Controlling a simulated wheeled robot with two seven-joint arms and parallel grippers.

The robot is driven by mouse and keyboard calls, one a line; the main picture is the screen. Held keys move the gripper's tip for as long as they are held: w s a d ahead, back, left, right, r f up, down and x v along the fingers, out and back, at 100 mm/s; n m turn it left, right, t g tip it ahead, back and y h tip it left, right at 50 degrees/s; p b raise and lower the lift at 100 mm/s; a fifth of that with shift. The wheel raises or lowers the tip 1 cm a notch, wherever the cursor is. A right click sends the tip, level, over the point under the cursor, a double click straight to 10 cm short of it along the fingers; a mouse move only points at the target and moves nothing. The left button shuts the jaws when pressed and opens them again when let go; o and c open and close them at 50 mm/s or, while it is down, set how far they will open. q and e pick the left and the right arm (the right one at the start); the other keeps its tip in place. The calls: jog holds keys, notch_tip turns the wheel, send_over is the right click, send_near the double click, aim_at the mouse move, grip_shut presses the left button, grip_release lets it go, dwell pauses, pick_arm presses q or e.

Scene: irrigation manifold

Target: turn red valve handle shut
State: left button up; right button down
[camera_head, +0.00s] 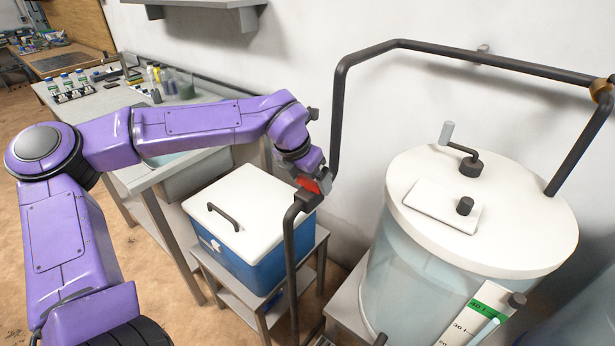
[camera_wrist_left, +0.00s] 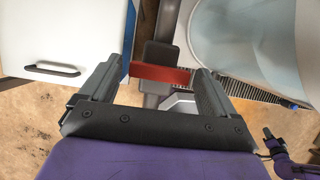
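The red valve handle (camera_head: 313,184) sits on a dark valve body at the top of a vertical pipe, in the middle of the head view. In the left wrist view the red handle (camera_wrist_left: 160,76) lies crosswise as a flat bar. My left gripper (camera_head: 316,178) is at the handle, partly covering it in the head view. In the left wrist view its two fingers (camera_wrist_left: 155,78) are spread, one toward each end of the bar, with small gaps showing. A small purple arm part with a dark end, seemingly my right arm (camera_wrist_left: 285,155), shows at the lower right; its fingers are unclear.
A blue cooler with a white lid (camera_head: 248,210) stands left of the pipe. A large tank with a white lid (camera_head: 500,190) stands on the right. A dark pipe (camera_head: 338,110) rises behind the gripper along the wall. A workbench (camera_head: 100,102) is at the back left.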

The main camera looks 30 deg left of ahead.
pick_arm(q)
jog(key=b+v, duration=0.1)
jog(key=v, duration=0.9)
jog(key=shift+r, duration=0.3)
jog(key=shift+s+a, duration=0.1)
